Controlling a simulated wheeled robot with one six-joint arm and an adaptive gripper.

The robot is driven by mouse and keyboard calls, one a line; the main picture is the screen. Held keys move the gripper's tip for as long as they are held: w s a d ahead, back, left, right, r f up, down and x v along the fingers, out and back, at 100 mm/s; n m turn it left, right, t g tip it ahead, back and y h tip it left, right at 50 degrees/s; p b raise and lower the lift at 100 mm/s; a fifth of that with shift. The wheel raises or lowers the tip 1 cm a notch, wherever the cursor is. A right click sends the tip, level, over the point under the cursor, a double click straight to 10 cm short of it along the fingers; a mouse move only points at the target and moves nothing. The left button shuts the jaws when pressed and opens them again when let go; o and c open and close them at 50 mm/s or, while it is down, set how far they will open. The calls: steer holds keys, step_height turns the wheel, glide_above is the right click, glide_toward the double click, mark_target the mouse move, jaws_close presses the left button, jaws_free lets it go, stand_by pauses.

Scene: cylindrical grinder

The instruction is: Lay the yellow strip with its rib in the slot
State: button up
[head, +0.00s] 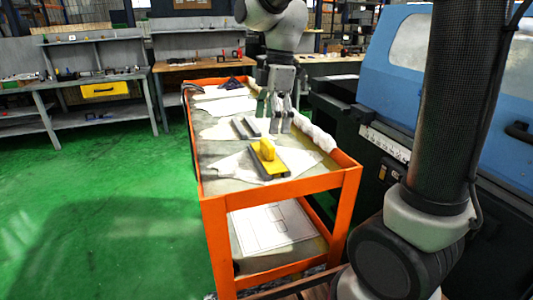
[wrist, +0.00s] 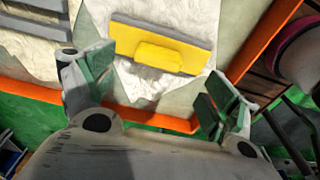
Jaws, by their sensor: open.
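The yellow strip (head: 267,149) is at the near end of the orange cart's top, with a raised yellow block on it. My gripper (head: 277,122) is open and empty above the cart, beyond the yellow strip. Its spread green-padded fingers (wrist: 155,90) show in the wrist view.
The orange cart (head: 278,190) has a raised rim. A rolled white cloth (head: 317,136) lies along its right side. The blue grinder (head: 420,70) stands close on the right. Workbenches line the back. Green floor at left is clear.

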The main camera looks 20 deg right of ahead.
mark_target(267, 142)
steer(key=f, duration=0.4)
steer(key=a+f, duration=0.1)
steer(key=f, duration=0.2)
steer(key=shift+w+a, duration=0.1)
steer(key=c, duration=1.2)
